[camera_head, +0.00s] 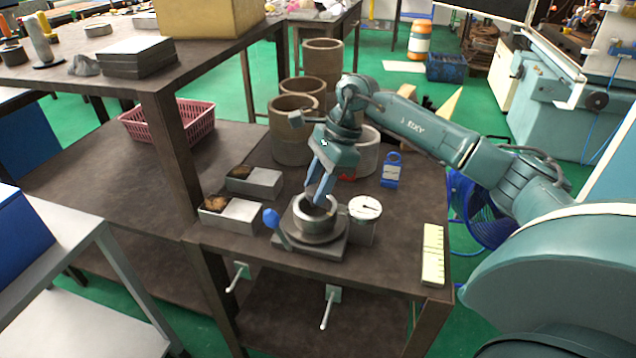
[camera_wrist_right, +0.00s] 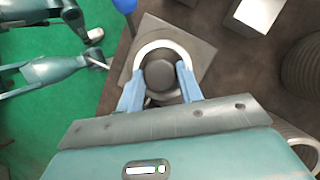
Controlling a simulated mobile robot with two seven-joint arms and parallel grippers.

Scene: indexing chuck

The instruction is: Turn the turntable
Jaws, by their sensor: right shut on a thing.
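The turntable (camera_head: 318,236) is a round grey disc on a square plate, with a blue-knobbed lever (camera_head: 270,217) at its left side. A pale metal ring (camera_head: 299,217) stands on top. My right gripper (camera_head: 318,196) points down into the ring from above. In the right wrist view, its two blue fingers (camera_wrist_right: 160,85) lie on either side of a dark round hub (camera_wrist_right: 159,74) inside the ring. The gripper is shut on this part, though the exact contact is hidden.
A blue tagged lock (camera_head: 391,171) and a pale scale strip (camera_head: 433,255) are on the right side of the table.

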